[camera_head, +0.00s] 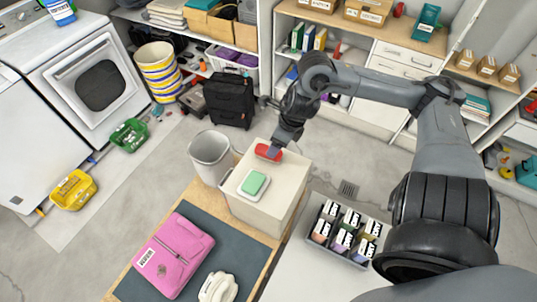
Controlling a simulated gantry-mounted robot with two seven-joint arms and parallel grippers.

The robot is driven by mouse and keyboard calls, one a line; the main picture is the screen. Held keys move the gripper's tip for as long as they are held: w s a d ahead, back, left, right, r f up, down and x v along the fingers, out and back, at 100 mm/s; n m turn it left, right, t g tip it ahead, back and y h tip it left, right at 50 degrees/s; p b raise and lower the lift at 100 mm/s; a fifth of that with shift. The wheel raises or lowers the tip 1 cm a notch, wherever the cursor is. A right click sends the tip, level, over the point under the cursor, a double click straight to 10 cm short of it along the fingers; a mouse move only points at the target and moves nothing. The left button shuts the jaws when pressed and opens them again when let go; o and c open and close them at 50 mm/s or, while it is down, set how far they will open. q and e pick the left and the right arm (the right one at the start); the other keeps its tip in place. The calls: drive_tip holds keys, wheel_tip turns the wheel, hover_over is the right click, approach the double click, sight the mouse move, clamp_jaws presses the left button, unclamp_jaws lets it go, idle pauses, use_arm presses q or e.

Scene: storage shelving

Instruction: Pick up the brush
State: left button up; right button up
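A small red object (264,151), which looks like the brush, lies at the back of the top of a white cabinet (277,180). Its bristles cannot be made out. My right gripper (276,150) points down at the right end of the red object, touching it or very close to it. The gripper is small and dark here, and its fingers cannot be told apart. Whether it is around the brush or only above it does not show. My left gripper is not in view.
A green sponge (253,183) on a white dish lies in front of the brush. A white bin (211,155) stands left of the cabinet. A pink bag (175,255) and a compartment tray (345,233) are nearer. Shelving (385,45) stands behind my arm.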

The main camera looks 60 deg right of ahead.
drive_tip(key=shift+w+a+f, duration=0.2)
drive_tip(key=shift+w+f, duration=0.25)
drive_tip(key=shift+f, duration=0.35)
drive_tip(key=shift+b+x, duration=0.35)
drive_tip(key=shift+x, duration=1.4)
drive_tip(key=shift+w+a, duration=0.1)
drive_tip(key=shift+w, duration=0.05)
drive_tip(key=c, duration=1.1)
